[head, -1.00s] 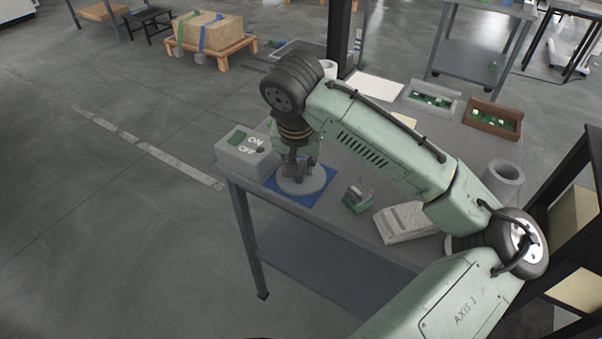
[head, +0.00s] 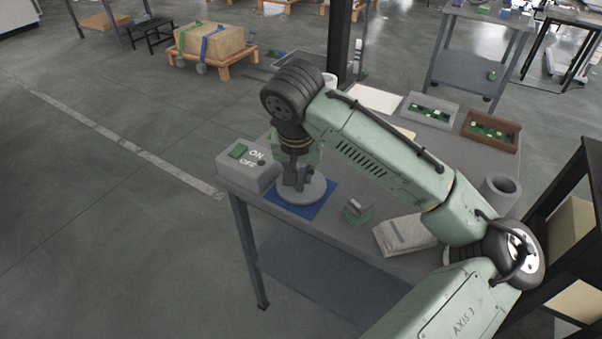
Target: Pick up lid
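A round grey lid (head: 314,190) shows on the blue mat (head: 326,207) at the near left edge of the table. My gripper (head: 298,186) points straight down over the middle of the lid, its fingers at or very near its top. The fingers are small and dark here, and whether they are closed on a knob cannot be told. The gripper hides the centre of the lid. I cannot see a clear gap between the lid and what is under it.
A grey ON/OFF box (head: 246,168) stands close left of the mat. A small green and grey part (head: 357,210) and a white packet (head: 404,235) lie to the right. A grey bin (head: 432,110), a brown bin (head: 491,131) and a grey cylinder (head: 499,195) stand farther right.

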